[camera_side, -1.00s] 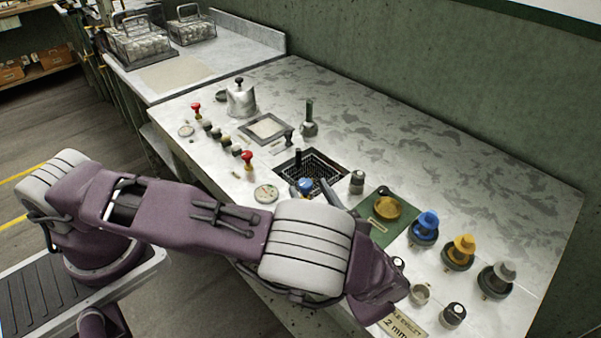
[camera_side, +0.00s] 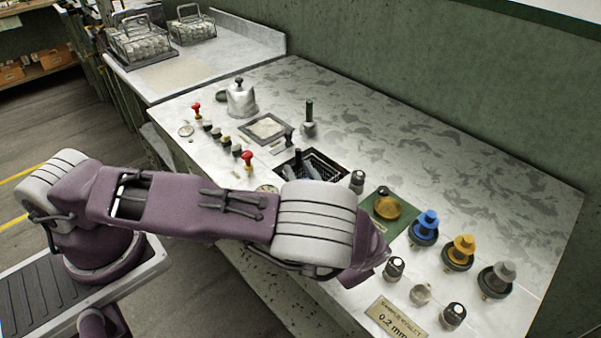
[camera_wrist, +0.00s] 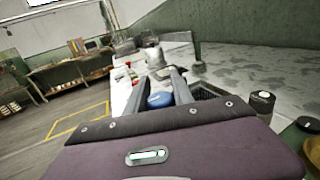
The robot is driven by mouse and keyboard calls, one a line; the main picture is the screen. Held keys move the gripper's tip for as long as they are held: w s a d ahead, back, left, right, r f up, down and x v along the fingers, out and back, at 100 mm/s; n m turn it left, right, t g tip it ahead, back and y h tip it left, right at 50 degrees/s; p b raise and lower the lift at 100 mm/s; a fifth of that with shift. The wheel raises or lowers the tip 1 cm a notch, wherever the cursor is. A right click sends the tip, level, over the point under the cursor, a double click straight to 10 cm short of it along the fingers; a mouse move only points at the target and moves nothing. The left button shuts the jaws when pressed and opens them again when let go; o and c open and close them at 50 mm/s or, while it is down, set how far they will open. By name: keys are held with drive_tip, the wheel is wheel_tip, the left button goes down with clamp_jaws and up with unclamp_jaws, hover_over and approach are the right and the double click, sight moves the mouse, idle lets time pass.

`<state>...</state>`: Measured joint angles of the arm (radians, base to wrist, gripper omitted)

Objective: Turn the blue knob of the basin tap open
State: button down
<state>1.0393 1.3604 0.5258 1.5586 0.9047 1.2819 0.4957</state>
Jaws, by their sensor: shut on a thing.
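The blue knob (camera_wrist: 160,99) shows in the wrist view between the two fingers of my gripper (camera_wrist: 157,84). My gripper is shut on it. The tap body below the knob is hidden, so how far the knob is turned cannot be told.
A black-capped knob (camera_side: 357,181) stands right of the basin. A brass dish (camera_side: 387,207) and blue (camera_side: 425,227), yellow (camera_side: 459,252) and grey (camera_side: 496,279) stepped pieces stand further right. A red-topped lever (camera_side: 248,160) is to the left.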

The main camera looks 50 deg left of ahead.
drive_tip(key=shift+g, duration=0.3)
drive_tip(key=shift+s+n+g, duration=0.35)
drive_tip(key=shift+n+g, duration=1.15)
drive_tip(key=shift+g, duration=0.7)
drive_tip(key=shift+s+n+g, duration=0.4)
drive_tip(key=shift+n+g, duration=1.1)
drive_tip(key=shift+g, duration=0.7)
drive_tip(key=shift+s+n+g, duration=0.35)
drive_tip(key=shift+n+g, duration=1.15)
drive_tip(key=shift+g, duration=0.7)
drive_tip(key=c, duration=1.1)
unclamp_jaws()
drive_tip(key=shift+c, duration=0.2)
wheel_tip(320, 180, up, 10)
drive_tip(key=shift+r, duration=0.1)
